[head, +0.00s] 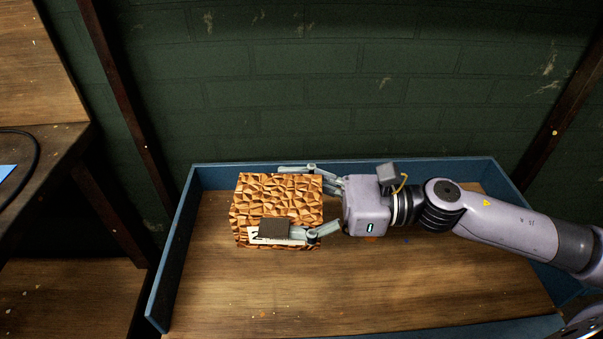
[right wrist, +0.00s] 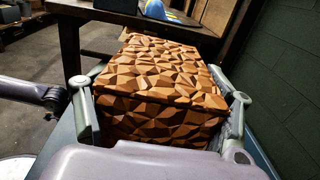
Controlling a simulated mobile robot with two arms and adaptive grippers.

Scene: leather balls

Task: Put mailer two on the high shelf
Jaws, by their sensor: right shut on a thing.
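Mailer two is a box (head: 268,198) with a brown faceted pattern. A white label on its near side is partly covered by a dark fingertip pad, and part of a "2" shows. My right gripper (head: 290,204) reaches in from the right and is shut on the box, one finger along its far side and one along its near side. The box (right wrist: 165,75) also shows between the fingers in the right wrist view. It is over the left part of a blue-walled tray (head: 340,168); I cannot tell if it touches the floor. My left gripper is not in view.
The tray has a wooden floor (head: 330,295) that is mostly bare. A dark wooden table (head: 45,150) with a cable and a blue item stands at the left, with a lower board under it. A green brick wall (head: 350,90) and dark posts stand behind.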

